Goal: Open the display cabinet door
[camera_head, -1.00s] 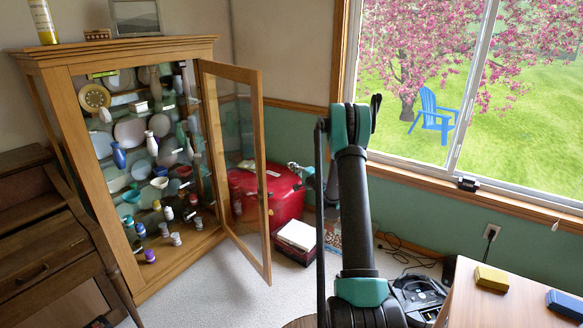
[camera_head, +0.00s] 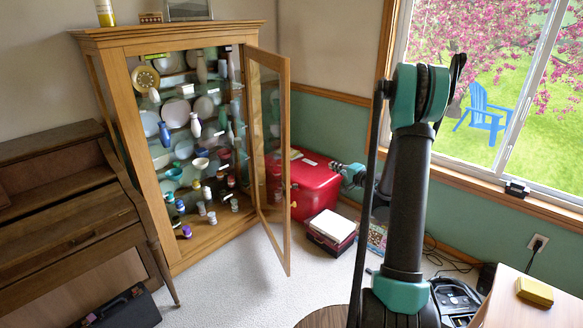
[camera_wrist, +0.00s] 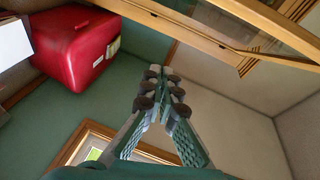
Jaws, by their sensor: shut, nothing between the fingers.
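The display cabinet (camera_head: 180,35) is a tall wooden case with glass, in the left half of the head view. Its glass door (camera_head: 283,160) is hinged on the right side of the front and stands wide open, swung outward. Several vases, plates and bowls show on the shelves. My gripper (camera_head: 340,166) is right of the door's free edge, apart from it in the picture. In the wrist view my gripper (camera_wrist: 162,85) has its fingertips together with nothing between them. Wooden framing, seemingly the cabinet and its door (camera_wrist: 205,32), crosses the top right there.
A red chest (camera_head: 318,180) and a white-topped box (camera_head: 333,226) stand on the floor beyond the door. A wooden desk or piano (camera_head: 70,210) is left of the cabinet, with a black case (camera_head: 130,308) before it. A table (camera_head: 515,305) is at lower right. Carpet in front is clear.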

